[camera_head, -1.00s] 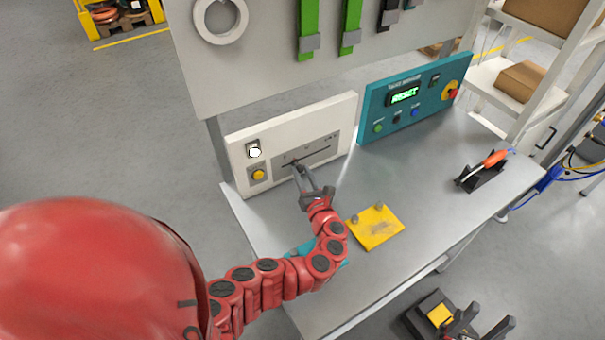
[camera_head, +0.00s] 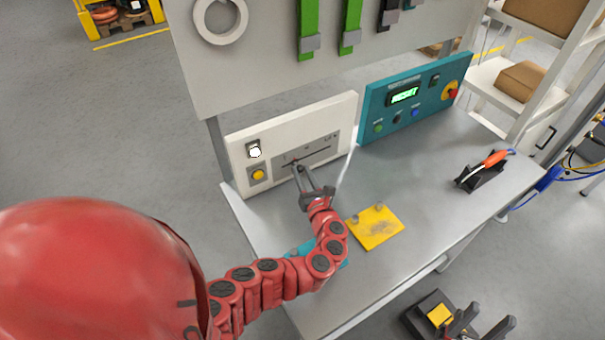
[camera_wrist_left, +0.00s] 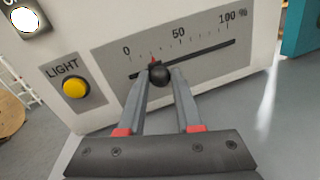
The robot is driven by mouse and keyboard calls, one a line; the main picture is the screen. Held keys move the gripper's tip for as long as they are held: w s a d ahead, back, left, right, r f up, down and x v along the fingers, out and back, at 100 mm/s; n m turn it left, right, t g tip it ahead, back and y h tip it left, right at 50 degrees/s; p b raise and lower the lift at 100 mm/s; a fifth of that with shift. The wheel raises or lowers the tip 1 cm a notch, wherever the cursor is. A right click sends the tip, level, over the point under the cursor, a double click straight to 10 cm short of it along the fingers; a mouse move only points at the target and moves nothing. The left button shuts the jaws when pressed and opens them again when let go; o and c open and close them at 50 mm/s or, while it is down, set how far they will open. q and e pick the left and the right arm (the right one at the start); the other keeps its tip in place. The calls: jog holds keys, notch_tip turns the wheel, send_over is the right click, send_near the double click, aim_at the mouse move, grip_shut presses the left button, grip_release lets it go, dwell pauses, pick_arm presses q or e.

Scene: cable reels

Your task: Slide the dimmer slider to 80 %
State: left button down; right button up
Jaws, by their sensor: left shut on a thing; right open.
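The dimmer slider is a black round knob (camera_wrist_left: 160,74) on a dark slot in the grey scale plate (camera_wrist_left: 205,65) of a white panel (camera_head: 240,160). The scale reads 0, 50 and 100 %. A small red mark above the knob stands between 0 and 50, at roughly a quarter. My left gripper (camera_head: 297,165) is at the panel. In the left wrist view its fingertips (camera_wrist_left: 161,72) are shut on the knob, one on each side. My right gripper (camera_head: 492,312) is at the bottom right in the head view, open and away from the panel.
A teal panel (camera_head: 375,105) with a display stands to the right. A yellow plate (camera_head: 382,238) and a black holder with an orange tool (camera_head: 494,158) lie on the grey bench.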

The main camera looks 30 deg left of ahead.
dwell(0.3)
pick_arm(q)
jog(key=w+d+b, duration=0.1)
jog(key=w+b, duration=0.1)
jog(key=w+d+b, duration=0.1)
jog(key=w+b, duration=0.1)
jog(key=w+d+b, duration=0.1)
jog(key=w+d, duration=0.1)
jog(key=shift+w+f+b, duration=0.2)
jog(key=shift+w+b, duration=0.15)
jog(key=shift+b, duration=0.05)
jog(key=shift+w+d+r+b, duration=0.2)
jog(key=shift+w+d+b, duration=0.15)
jog(key=shift+w, duration=0.2)
jog(key=c, duration=0.6)
grip_release()
jog(key=shift+s, duration=0.1)
